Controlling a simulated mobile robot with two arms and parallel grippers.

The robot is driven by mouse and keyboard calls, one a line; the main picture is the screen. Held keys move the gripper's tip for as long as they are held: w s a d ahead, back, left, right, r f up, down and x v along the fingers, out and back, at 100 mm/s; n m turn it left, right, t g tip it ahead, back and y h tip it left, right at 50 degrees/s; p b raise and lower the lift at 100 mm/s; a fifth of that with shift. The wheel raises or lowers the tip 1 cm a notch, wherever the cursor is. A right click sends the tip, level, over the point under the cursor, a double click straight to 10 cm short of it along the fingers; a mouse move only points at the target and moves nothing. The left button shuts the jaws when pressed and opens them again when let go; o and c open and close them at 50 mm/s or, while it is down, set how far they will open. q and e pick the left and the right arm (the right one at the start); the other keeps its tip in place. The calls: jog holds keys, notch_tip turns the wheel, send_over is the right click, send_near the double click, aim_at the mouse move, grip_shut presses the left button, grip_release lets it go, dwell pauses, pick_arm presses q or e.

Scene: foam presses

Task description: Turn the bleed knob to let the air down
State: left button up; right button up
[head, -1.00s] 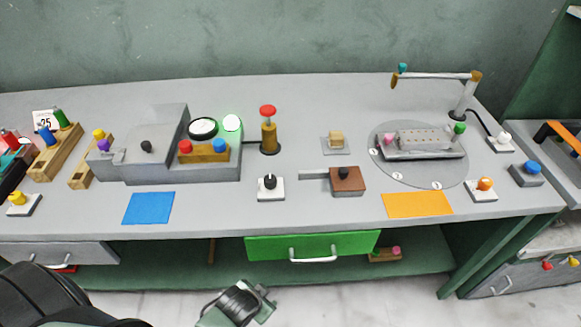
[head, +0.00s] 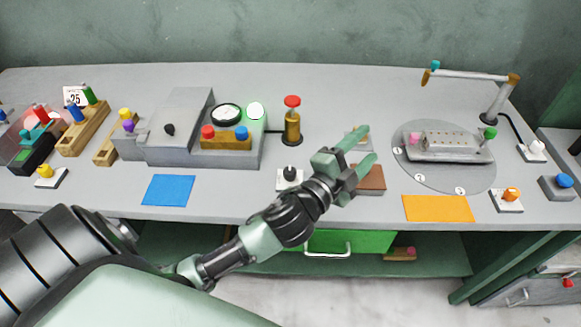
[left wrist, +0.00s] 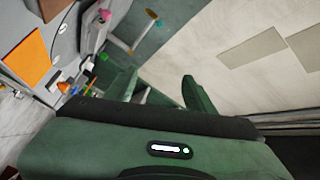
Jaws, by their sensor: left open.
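Which knob is the bleed knob is not marked. A black knob on a white plate (head: 290,174) stands at the front middle of the bench, just left of my left gripper. Another black knob (head: 168,130) is on the grey stepped machine. A round white gauge (head: 226,114) and a red-topped brass pump (head: 292,120) stand behind. My left gripper (head: 368,143) is open and empty, reaching over the bench beside the brown block (head: 372,178), partly covering it. Its two green fingers also show in the left wrist view (left wrist: 157,88). My right gripper is not in view.
A lit white lamp (head: 255,110) is beside the gauge. A round plate (head: 470,180) with a perforated metal block stands right. Blue (head: 168,190) and orange (head: 438,208) mats lie near the front edge. A green drawer (head: 375,242) is below. The back middle bench is clear.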

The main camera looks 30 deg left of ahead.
pick_arm(q)
jog(key=s+d+r+m+g+h, duration=0.1)
jog(key=d+r+m+g+h, duration=0.25)
jog(key=d+m+h, duration=0.6)
jog(key=s+d+r+m+g+h, duration=0.1)
jog(key=d+r+m+g+h, duration=0.3)
jog(key=m, duration=1)
jog(key=m+g+y, duration=1.1)
jog(key=m+y, duration=0.1)
jog(key=y, duration=0.4)
send_over(290, 170)
notch_tip(290, 170, down, 15)
jog(key=shift+d+f, duration=0.15)
jog(key=shift+a+f+y, duration=0.1)
jog(key=shift+a+y, duration=0.15)
notch_tip(290, 170, down, 6)
jog(key=shift+p, duration=1.05)
jog(key=shift+f, duration=0.75)
